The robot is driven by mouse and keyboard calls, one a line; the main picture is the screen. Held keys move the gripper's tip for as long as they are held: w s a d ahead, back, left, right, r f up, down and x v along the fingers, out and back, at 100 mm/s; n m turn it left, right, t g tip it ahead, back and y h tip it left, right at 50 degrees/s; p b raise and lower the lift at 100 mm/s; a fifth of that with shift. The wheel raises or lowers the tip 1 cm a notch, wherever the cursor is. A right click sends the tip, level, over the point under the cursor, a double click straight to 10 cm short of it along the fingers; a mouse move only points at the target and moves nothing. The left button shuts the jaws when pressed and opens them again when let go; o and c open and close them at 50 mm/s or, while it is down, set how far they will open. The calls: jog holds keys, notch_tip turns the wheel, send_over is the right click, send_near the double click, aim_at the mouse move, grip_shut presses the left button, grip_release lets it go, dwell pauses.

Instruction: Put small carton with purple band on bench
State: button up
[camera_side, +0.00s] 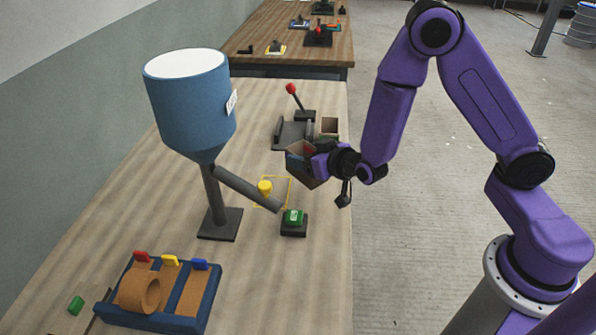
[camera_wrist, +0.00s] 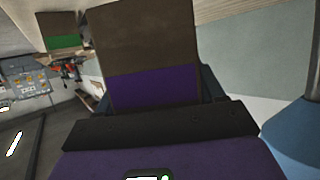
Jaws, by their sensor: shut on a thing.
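The small carton with the purple band (camera_wrist: 148,45) is brown and fills the upper middle of the wrist view, its purple band nearest my gripper. My gripper (camera_side: 313,160) is shut on it, and the black gripper body covers the carton's near end in the wrist view. In the side view the carton (camera_side: 304,178) is held tilted over the right part of the wooden bench (camera_side: 120,200), near its right edge. Its purple band is hard to make out there.
A blue hopper (camera_side: 190,110) with a slanted chute stands left of the carton. A yellow outlined square (camera_side: 289,192) and a green button box (camera_side: 293,222) lie below it. A grey fixture (camera_side: 288,136), a red-knobbed lever (camera_side: 292,90) and another carton (camera_side: 329,126) stand behind.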

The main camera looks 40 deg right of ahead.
aim_at(298, 172)
jog(key=w+f, duration=0.2)
jog(key=f, duration=0.1)
jog(key=shift+w+a+f, duration=0.15)
jog(key=shift+w+a, duration=0.05)
jog(key=shift+w, duration=0.15)
jog(key=shift+w+f, duration=0.1)
jog(key=shift+f, duration=1.55)
jog(key=shift+f, duration=0.15)
jog(key=o, duration=1.1)
jog(key=shift+r, duration=0.25)
jog(key=v, duration=1.2)
jog(key=shift+f, duration=0.1)
